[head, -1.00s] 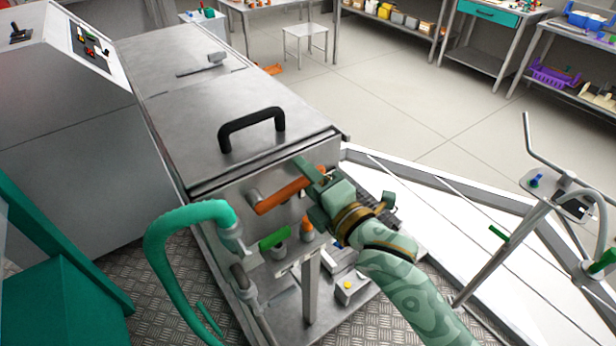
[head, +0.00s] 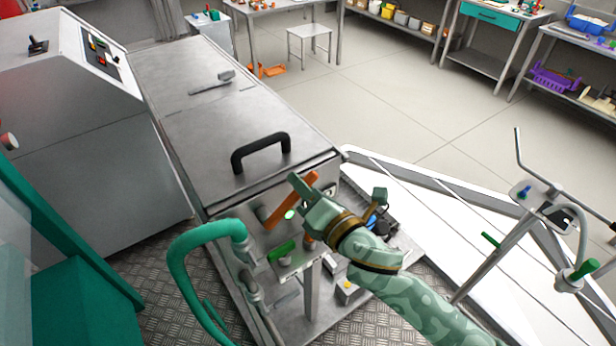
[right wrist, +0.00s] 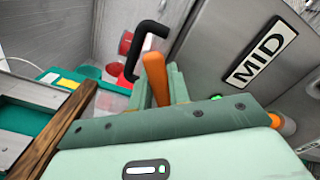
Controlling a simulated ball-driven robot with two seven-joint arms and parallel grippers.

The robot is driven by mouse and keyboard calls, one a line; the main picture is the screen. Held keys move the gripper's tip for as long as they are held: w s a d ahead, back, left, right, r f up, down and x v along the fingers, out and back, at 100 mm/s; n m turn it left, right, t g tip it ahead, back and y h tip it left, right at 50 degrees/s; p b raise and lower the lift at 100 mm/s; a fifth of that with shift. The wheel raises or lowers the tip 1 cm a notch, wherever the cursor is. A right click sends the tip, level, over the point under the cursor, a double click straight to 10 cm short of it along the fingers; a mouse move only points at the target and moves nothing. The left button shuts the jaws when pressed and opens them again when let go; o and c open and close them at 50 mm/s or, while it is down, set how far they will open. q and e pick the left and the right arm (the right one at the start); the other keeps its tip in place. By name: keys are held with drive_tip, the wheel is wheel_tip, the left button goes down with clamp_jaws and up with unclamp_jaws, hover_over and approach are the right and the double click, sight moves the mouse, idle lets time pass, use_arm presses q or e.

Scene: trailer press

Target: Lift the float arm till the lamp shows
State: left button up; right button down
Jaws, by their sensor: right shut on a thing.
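The float arm is an orange lever (head: 281,209) on the front face of the steel tank (head: 222,200). It slopes steeply up to the right from its pivot. My right gripper (head: 308,192) is shut on its upper end. In the right wrist view the orange bar (right wrist: 155,72) stands between the fingers (right wrist: 160,88). A lamp (head: 289,215) on the tank face beside the lever glows green; a green glow (right wrist: 216,97) also shows in the right wrist view, partly hidden by the gripper. My left gripper is not in view.
A black handle (head: 262,152) stands on the tank lid above the lever. A green-handled valve (head: 281,251) and a green hose (head: 185,250) are below and left. A plate reading MID (right wrist: 262,52) is on the tank face.

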idle(0.3)
drive_tip(key=c, duration=1.3)
unclamp_jaws()
drive_tip(key=b+v, duration=0.1)
drive_tip(key=v, duration=1.5)
drive_tip(key=shift+s+d+r+b, duration=0.1)
drive_tip(key=shift+s+b, duration=0.05)
drive_tip(key=shift+b, duration=0.2)
